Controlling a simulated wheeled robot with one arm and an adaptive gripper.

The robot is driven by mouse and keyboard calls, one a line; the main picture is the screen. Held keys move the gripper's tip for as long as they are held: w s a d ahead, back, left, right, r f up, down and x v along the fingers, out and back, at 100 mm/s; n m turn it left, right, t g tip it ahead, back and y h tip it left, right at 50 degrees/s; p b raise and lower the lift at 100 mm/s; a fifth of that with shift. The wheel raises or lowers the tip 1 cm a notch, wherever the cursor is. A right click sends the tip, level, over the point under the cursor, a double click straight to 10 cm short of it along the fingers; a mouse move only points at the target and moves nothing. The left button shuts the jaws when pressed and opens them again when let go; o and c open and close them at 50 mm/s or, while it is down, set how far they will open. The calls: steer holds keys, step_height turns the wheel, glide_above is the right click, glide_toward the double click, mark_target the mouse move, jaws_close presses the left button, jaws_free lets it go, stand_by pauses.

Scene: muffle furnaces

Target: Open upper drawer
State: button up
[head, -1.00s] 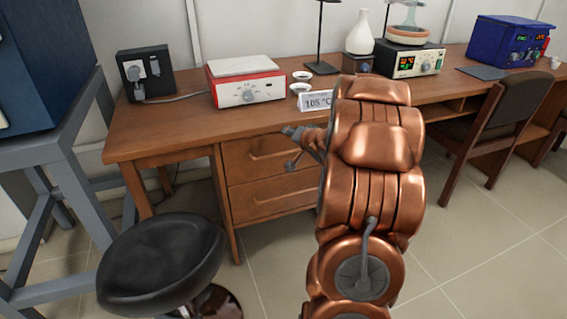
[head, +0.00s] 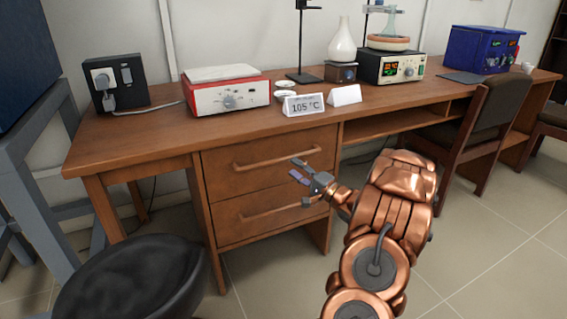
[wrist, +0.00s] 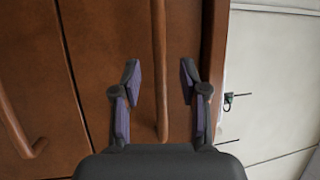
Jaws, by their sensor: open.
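The upper drawer (head: 232,178) is a brown wooden front with a long bar handle (head: 262,159), under the desk top, and it is shut. The lower drawer (head: 240,228) beneath it is also shut. My gripper (head: 299,170) is open and empty in front of the right part of the upper drawer. In the wrist view, turned sideways, the upper handle (wrist: 161,40) runs between the two open fingers (wrist: 161,72) and touches neither visibly. I cannot tell the depth gap to it. The lower handle (wrist: 17,125) shows at the left.
A black stool (head: 130,280) stands at the front left. On the desk (head: 150,135) are a red and white heater (head: 228,95), a 105 °C card (head: 304,104) and a blank card (head: 344,95). A chair (head: 480,120) stands at the right.

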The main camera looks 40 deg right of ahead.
mark_target(283, 161)
steer(key=shift+w+a+r+b, duration=0.15)
steer(key=shift+w+b, duration=0.15)
steer(key=shift+w, duration=0.75)
steer(key=shift+w+a+r+b, duration=0.1)
steer(key=shift+w+r+b, duration=0.15)
steer(key=shift+w, duration=0.8)
steer(key=shift+w+a+r+b, duration=0.15)
steer(key=shift+w+b, duration=0.15)
steer(key=shift+w, duration=0.75)
jaws_close()
